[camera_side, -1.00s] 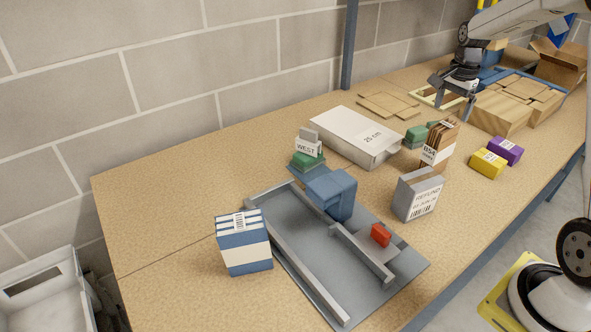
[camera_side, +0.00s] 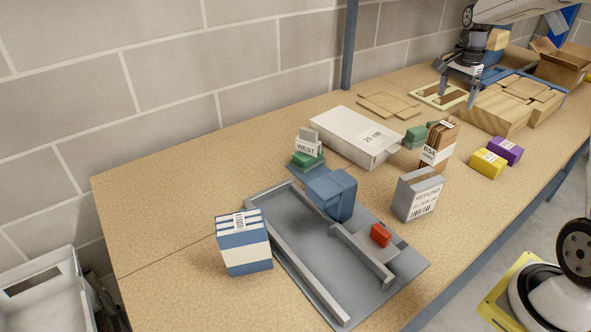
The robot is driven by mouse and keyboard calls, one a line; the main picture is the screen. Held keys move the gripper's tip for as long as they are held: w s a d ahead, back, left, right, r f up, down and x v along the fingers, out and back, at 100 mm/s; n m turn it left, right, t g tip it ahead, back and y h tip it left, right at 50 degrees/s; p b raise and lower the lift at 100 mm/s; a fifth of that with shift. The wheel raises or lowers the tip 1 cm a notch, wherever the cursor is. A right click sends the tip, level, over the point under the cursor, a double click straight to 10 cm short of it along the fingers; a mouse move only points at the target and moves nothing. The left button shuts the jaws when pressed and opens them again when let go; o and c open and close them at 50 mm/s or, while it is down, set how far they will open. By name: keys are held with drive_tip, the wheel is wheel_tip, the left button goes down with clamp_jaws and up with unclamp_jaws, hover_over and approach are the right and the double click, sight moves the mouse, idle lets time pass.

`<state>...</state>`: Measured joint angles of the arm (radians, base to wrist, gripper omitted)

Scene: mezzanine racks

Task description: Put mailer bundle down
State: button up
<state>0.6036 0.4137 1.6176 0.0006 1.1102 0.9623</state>
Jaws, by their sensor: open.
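The mailer bundle, a stack of brown mailers with a white printed band (camera_side: 439,146), stands upright on the bench behind the grey REFUND block. Nothing holds it. My gripper (camera_side: 458,92) is open with its fingers pointing down, farther back along the bench and to the right of the bundle. It is over a pale yellow frame with brown slots (camera_side: 428,98), beside the wooden block. I see nothing between the fingers. Whether the fingertips touch the frame or the wooden block is not clear from this side.
Green blocks (camera_side: 415,135) and a white 25 cm box (camera_side: 345,136) stand left of the bundle. The grey REFUND block (camera_side: 418,194) is in front. Yellow (camera_side: 486,164) and purple (camera_side: 506,150) blocks sit right. A grey fixture (camera_side: 295,240) fills the front.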

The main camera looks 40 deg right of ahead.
drive_tip(key=s+a+f+n+t, duration=0.1)
drive_tip(key=a+f+n, duration=0.2)
drive_tip(key=a+n, duration=0.35)
drive_tip(key=s+a+f+n, duration=0.1)
drive_tip(key=a+f+n, duration=0.2)
drive_tip(key=a, duration=0.7)
drive_tip(key=s+a+f+n+t, duration=0.1)
drive_tip(key=s+a+f+n, duration=0.3)
drive_tip(key=s+a+n, duration=0.4)
drive_tip(key=shift+s+a+t, duration=0.3)
drive_tip(key=shift+s+a, duration=0.15)
drive_tip(key=shift+a, duration=0.75)
